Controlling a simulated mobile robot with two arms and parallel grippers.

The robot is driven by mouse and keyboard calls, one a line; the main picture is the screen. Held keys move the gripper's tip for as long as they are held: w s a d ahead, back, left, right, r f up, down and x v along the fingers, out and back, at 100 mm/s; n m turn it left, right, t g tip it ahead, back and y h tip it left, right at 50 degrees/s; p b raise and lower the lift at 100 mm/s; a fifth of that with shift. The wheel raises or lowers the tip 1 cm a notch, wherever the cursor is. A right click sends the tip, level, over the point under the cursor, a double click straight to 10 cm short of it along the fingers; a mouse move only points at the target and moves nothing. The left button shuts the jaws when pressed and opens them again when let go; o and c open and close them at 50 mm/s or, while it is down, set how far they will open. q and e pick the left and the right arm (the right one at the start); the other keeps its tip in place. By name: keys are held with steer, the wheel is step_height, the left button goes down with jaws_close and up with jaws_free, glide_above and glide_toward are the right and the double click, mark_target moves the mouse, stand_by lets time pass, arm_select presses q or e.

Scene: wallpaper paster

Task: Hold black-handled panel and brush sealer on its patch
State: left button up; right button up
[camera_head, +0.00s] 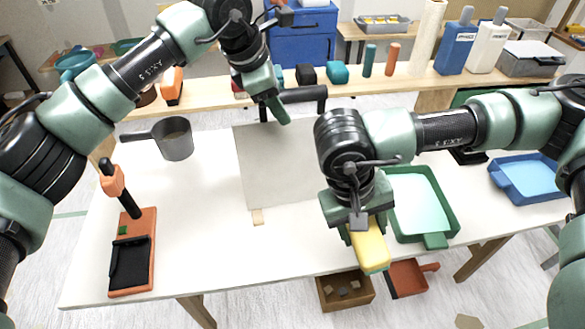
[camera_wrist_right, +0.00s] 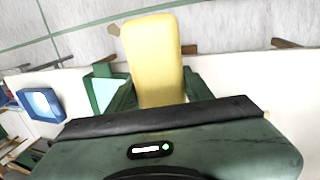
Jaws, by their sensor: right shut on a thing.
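The panel (camera_head: 275,165) is a pale grey sheet lying on the white table, with a black handle (camera_head: 304,95) at its far edge. My left gripper (camera_head: 277,108) is at the handle's left part; whether its fingers close around the handle is hidden. My right gripper (camera_head: 362,238) is shut on a yellow-handled tool (camera_head: 371,254), seemingly the brush, above the table's front edge. It also fills the middle of the right wrist view (camera_wrist_right: 153,58). My right arm hides the panel's right part.
A green tray (camera_head: 447,198) with pale liquid stands right of my right gripper. A blue tray (camera_head: 530,178) is farther right. A grey pot (camera_head: 175,140) and an orange-and-black tool (camera_head: 133,262) are on the left. The table's front middle is clear.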

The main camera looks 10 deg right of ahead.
arm_select(q)
steer(key=shift+w+r, duration=0.1)
steer(key=shift+w, duration=0.05)
steer(key=shift+a+r, duration=0.1)
steer(key=shift+r, duration=0.35)
steer(key=v, duration=1.1)
